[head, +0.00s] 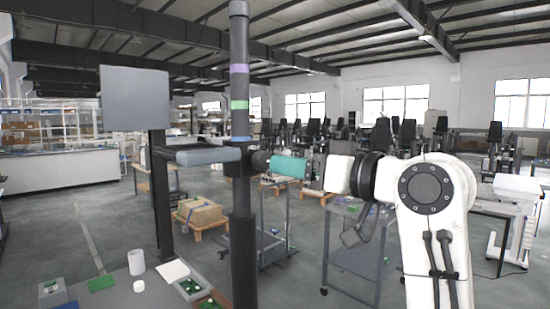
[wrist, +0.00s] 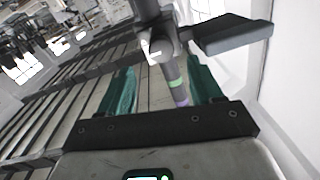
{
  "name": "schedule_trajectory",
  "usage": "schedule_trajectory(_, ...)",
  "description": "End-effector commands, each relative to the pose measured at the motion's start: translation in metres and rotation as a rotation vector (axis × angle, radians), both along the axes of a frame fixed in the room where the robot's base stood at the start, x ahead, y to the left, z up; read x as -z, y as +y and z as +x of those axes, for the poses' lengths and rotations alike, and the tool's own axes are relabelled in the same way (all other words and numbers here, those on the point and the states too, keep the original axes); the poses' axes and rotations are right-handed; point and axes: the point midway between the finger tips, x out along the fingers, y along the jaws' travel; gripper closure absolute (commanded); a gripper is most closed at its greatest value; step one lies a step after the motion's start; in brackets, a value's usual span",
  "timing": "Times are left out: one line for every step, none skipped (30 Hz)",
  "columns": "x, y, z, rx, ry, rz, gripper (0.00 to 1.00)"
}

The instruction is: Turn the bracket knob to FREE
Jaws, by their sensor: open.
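A dark round knob (head: 259,163) sticks out to the right of the bracket (head: 236,162) on a dark upright column (head: 241,225). My gripper (head: 277,167), with teal fingers, is just right of the knob and points at it. No label wording is readable.
A grey padded arm (head: 208,156) extends left from the bracket. A grey panel (head: 134,98) on a dark post stands left. A table (head: 130,293) with a white cup (head: 136,262) and small trays is at lower left. A cart (head: 358,255) stands below my arm.

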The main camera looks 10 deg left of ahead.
Motion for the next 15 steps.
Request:
schedule_trajectory(-0.002, 0.01, 0.005, -0.004, 0.004, -0.002, 0.35)
schedule_trajectory(-0.002, 0.014, 0.008, -0.003, 0.004, -0.002, 0.35)
schedule_trajectory(-0.002, 0.02, 0.012, -0.002, 0.003, -0.001, 0.35)
schedule_trajectory(-0.002, 0.025, 0.015, -0.004, 0.004, -0.002, 0.35)
schedule_trajectory(-0.002, 0.029, 0.018, -0.002, 0.002, -0.002, 0.35)
schedule_trajectory(-0.002, 0.034, 0.022, -0.002, 0.003, -0.003, 0.35)
schedule_trajectory(-0.002, 0.037, 0.024, -0.001, 0.002, -0.002, 0.35)
schedule_trajectory(-0.002, 0.04, 0.026, -0.001, 0.002, -0.001, 0.35)
schedule_trajectory(-0.002, 0.044, 0.029, -0.001, 0.002, -0.002, 0.35)
schedule_trajectory(-0.002, 0.047, 0.031, -0.002, 0.001, -0.001, 0.35)
schedule_trajectory(-0.001, 0.049, 0.032, -0.001, 0.002, -0.001, 0.35)
schedule_trajectory(-0.001, 0.052, 0.034, -0.001, 0.001, 0.0, 0.35)
schedule_trajectory(-0.001, 0.053, 0.035, 0.0, 0.001, -0.002, 0.35)
schedule_trajectory(-0.001, 0.054, 0.036, 0.0, 0.002, -0.001, 0.35)
schedule_trajectory(0.0, 0.055, 0.037, 0.0, 0.002, -0.001, 0.35)
